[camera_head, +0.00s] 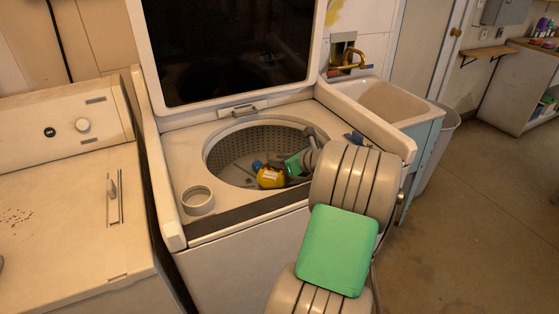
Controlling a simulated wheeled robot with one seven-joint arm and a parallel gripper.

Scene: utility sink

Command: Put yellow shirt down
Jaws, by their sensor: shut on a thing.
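The yellow shirt (271,180) is a small bunched yellow bundle, seen at the mouth of the open washer drum (230,158). My gripper (283,175) reaches over the drum from the right and is shut on the shirt. The fingertips are small and partly hidden by the shirt and my wrist. A small blue patch (257,165) shows just beside the shirt; I cannot tell what it is. My arm covers the right front of the washer rim. I cannot tell whether the shirt touches the drum.
The washer's dark glass lid (235,50) stands open behind the drum. A round dispenser cup (198,200) sits at the front left of the top. Another white machine (60,200) stands at left. A utility sink (390,103) is at right, with open floor beyond.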

